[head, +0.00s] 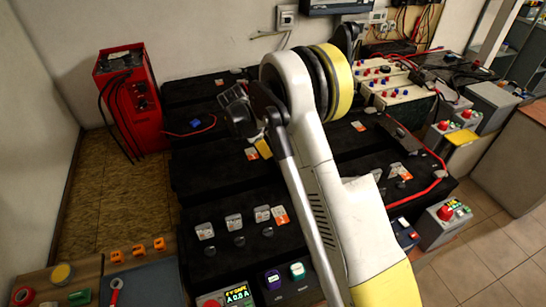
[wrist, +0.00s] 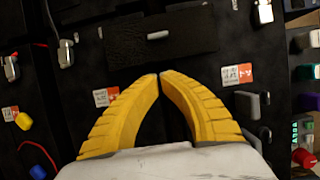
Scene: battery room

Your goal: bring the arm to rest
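My gripper (wrist: 160,76) shows in the wrist view with its two yellow fingers curved together. Their tips meet or nearly meet, and nothing shows between them. It is above the black battery tops (wrist: 205,75). In the head view my white and yellow arm (head: 325,190) rises from the bottom right and bends over the black battery bank (head: 200,165). The fingers are mostly hidden behind the arm there.
A red charger (head: 130,95) with black cables stands at the back left. Power supplies (head: 395,90) sit at the back right. Grey boxes with red buttons (head: 440,222) line the right side. A tool bench (head: 140,285) is at front left. Tiled floor (head: 490,265) is clear at right.

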